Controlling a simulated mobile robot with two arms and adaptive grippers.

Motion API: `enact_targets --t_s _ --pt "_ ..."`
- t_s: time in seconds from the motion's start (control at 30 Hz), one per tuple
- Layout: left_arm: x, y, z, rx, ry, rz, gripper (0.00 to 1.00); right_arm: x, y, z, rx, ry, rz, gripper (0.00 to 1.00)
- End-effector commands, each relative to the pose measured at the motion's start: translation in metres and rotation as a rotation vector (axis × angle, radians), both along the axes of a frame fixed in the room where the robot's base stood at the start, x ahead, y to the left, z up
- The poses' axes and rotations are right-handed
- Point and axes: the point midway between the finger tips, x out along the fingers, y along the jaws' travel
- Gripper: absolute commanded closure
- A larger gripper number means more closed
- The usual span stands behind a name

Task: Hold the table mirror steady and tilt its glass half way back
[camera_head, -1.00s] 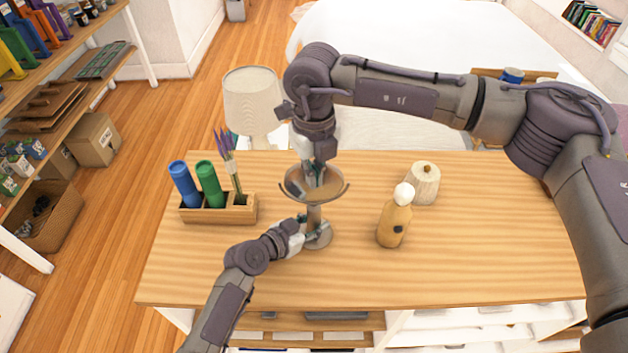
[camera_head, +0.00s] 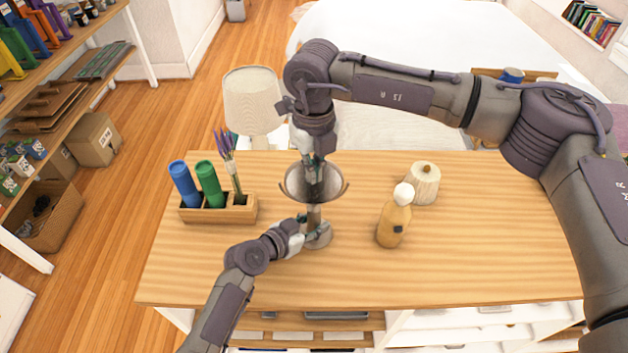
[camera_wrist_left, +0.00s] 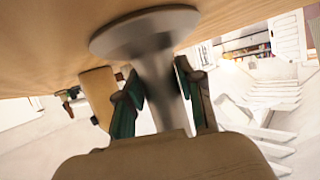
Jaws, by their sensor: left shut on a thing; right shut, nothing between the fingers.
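The table mirror (camera_head: 292,186) stands upright on the wooden tabletop, a round glass in a U-shaped holder on a stem with a round base. My left gripper (camera_head: 309,228) is shut on the mirror's stem, just above the base; the stem also shows between the fingers in the left wrist view (camera_wrist_left: 160,80). My right gripper (camera_head: 314,163) comes down from above. It is shut and empty at the glass, in front of part of it. I cannot tell whether its fingertips touch the glass. The glass lies tilted, its face partly turned up.
Left of the mirror is a wooden holder (camera_head: 222,214) with a blue and a green cylinder and brushes, with a lamp (camera_head: 252,100) behind. To the right stand an orange bottle (camera_head: 394,224) and a ribbed pale jar (camera_head: 424,184). The front right tabletop is clear.

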Motion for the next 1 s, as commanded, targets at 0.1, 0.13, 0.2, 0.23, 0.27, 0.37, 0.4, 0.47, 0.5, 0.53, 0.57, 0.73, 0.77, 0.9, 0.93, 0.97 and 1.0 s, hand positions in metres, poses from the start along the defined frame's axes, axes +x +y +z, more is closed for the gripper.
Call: enact_targets --t_s 0.1,0.13,0.2,0.23,0.27,0.37,0.4,0.47,0.5,0.53,0.57,0.73,0.77,0.9,0.93,0.97,1.0 --pt "-0.0002 -0.0002 0.0000 0.001 -0.001 -0.001 1.00 0.0003 -0.0002 -0.0004 0.001 -0.001 -0.001 1.00" --pt "-0.0002 -0.0002 0.0000 0.001 -0.001 -0.001 1.00 0.0003 -0.0002 -0.0004 0.000 -0.001 -0.001 1.00" --pt "-0.0002 -0.0002 0.0000 0.001 -0.001 -0.001 1.00 0.0004 -0.0002 -0.0004 0.000 -0.001 -0.001 1.00" --pt "-0.0002 -0.0002 0.0000 0.001 -0.001 -0.001 1.00 0.0005 -0.0002 -0.0005 0.000 -0.001 -0.001 1.00" --pt "-0.0002 -0.0002 0.0000 0.001 -0.001 -0.002 1.00 0.0008 -0.0002 -0.0005 0.000 -0.001 -0.001 1.00" --pt "-0.0002 -0.0002 0.0000 0.001 -0.001 -0.002 1.00 0.0023 -0.0002 -0.0009 0.001 -0.001 -0.001 1.00" --pt "-0.0002 -0.0002 0.0000 0.001 -0.001 -0.002 1.00 0.0032 -0.0001 -0.0012 0.000 0.000 -0.001 1.00" --pt "-0.0003 -0.0003 0.0000 0.001 -0.001 -0.002 1.00 0.0046 -0.0002 -0.0015 0.000 0.000 -0.002 1.00" --pt "-0.0003 -0.0003 0.0000 0.001 -0.001 -0.002 1.00 0.0054 -0.0003 -0.0017 0.000 0.000 -0.002 1.00" --pt "-0.0003 -0.0003 0.0000 0.001 -0.001 -0.002 1.00 0.0058 -0.0003 -0.0018 0.000 0.000 -0.002 1.00" --pt "-0.0003 -0.0003 0.0000 0.001 -0.001 -0.002 1.00 0.0061 -0.0004 -0.0019 -0.001 -0.001 -0.002 1.00" --pt "-0.0003 -0.0003 0.0000 0.001 -0.001 -0.002 1.00 0.0061 -0.0004 -0.0019 -0.001 -0.001 -0.002 1.00" --pt "-0.0003 -0.0003 0.0000 0.001 -0.001 -0.002 1.00 0.0060 -0.0004 -0.0019 -0.001 -0.001 -0.002 1.00" --pt "-0.0003 -0.0003 0.0000 0.000 0.000 -0.001 1.00 0.0067 -0.0004 -0.0022 -0.001 -0.001 -0.002 1.00" --pt "-0.0003 -0.0003 0.0000 0.000 0.000 -0.001 1.00 0.0071 -0.0004 -0.0024 -0.001 -0.001 -0.002 1.00" --pt "-0.0003 -0.0003 0.0000 0.000 0.000 -0.001 1.00 0.0075 -0.0004 -0.0026 -0.001 -0.001 -0.002 1.00" --pt "-0.0003 -0.0003 0.0000 0.000 0.000 -0.001 1.00 0.0083 -0.0004 -0.0029 -0.001 -0.001 -0.002 1.00"
